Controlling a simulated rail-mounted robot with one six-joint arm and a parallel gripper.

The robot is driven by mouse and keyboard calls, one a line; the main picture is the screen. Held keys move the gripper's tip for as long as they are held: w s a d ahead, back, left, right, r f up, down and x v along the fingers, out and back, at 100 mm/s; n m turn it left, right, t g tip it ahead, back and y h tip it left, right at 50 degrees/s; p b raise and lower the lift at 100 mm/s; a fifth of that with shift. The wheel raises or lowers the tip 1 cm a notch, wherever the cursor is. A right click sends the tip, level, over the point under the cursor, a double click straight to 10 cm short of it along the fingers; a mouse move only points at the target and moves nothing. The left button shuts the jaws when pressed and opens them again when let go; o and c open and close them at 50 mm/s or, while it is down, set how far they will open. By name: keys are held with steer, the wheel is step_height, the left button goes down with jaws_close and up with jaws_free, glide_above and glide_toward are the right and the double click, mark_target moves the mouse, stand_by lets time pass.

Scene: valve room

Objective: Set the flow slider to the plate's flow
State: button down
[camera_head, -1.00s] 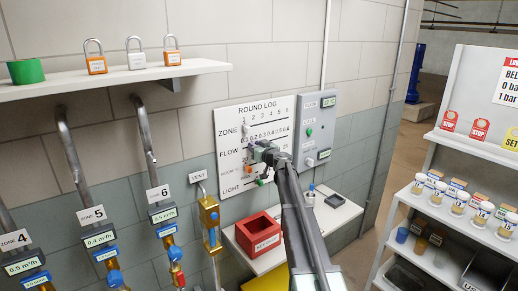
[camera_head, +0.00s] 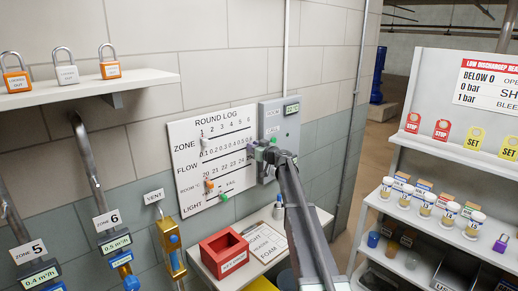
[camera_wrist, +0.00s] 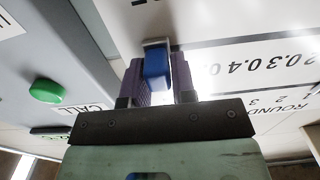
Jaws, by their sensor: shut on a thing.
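The round log board (camera_head: 190,130) hangs on the wall with ZONE, FLOW, ROOM and LIGHT rows. The FLOW row (camera_head: 190,169) carries printed numbers. My gripper (camera_head: 264,153) is at the board's right edge, beside the grey call box (camera_head: 291,135). In the wrist view my gripper (camera_wrist: 158,80) is shut on a blue knob (camera_wrist: 157,66), which sits in a pale bracket. The board's numbers (camera_wrist: 280,60) appear upside down to the right of it. Which number the knob stands at cannot be read. Flow plates hang on the pipes: Zone 6 (camera_head: 115,243) reads 0.5 and Zone 5 (camera_head: 40,276) reads 0.4.
The call box's green button (camera_wrist: 46,91) is close left of my gripper in the wrist view. Below the board, a shelf holds a red bin (camera_head: 224,253) and a clipboard (camera_head: 264,243). A stocked shelf unit (camera_head: 395,155) stands at the right.

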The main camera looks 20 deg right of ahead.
steer(key=shift+d, duration=0.1)
steer(key=c, duration=1)
jaws_free()
steer(key=shift+w+d, duration=0.1)
steer(key=shift+d, duration=0.1)
steer(key=shift+a, duration=0.1)
steer(key=v, duration=1.1)
steer(key=shift+a, duration=0.1)
